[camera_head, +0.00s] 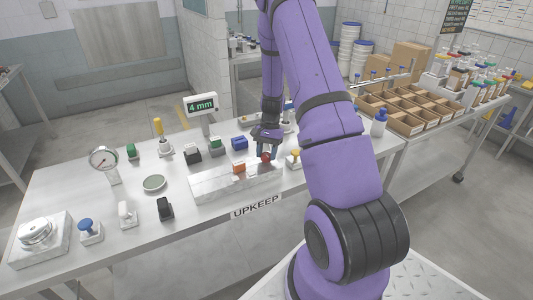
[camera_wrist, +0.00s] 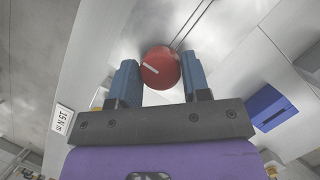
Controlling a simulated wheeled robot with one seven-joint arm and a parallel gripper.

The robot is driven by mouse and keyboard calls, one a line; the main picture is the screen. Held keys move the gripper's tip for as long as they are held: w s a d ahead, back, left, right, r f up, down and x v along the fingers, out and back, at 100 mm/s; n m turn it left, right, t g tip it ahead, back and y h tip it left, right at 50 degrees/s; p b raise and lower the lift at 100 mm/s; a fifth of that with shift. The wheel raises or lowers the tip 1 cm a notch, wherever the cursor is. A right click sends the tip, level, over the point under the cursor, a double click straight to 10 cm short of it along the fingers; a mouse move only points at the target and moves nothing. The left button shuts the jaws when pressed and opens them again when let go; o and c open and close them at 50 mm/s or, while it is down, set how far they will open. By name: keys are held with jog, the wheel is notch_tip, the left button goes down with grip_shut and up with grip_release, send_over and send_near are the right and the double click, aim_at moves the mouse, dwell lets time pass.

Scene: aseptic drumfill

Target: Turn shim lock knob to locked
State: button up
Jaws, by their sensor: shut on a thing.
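The shim lock knob appears to be the round red knob (camera_head: 265,157) at the right end of a raised metal block (camera_head: 215,189) on the table. In the wrist view the red knob (camera_wrist: 161,67) shows a white pointer line running from upper left to lower right. My gripper (camera_head: 266,150) reaches down over it, and in the wrist view the blue fingers (camera_wrist: 161,80) stand on either side of the knob, shut on it. Any lock marking beside the knob is not readable.
A display reading 4 mm (camera_head: 202,106) stands behind the block. A blue block (camera_head: 239,143), a green button (camera_head: 215,143) and a yellow-topped knob (camera_head: 294,157) are close by. A dial gauge (camera_head: 103,157) stands at the left.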

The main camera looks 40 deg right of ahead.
dwell(0.3)
jog(key=o, duration=0.9)
jog(key=shift+c, duration=0.2)
jog(key=v, duration=1)
jog(key=shift+d+r, duration=0.2)
jog(key=shift+r, duration=0.1)
jog(key=shift+w, duration=0.1)
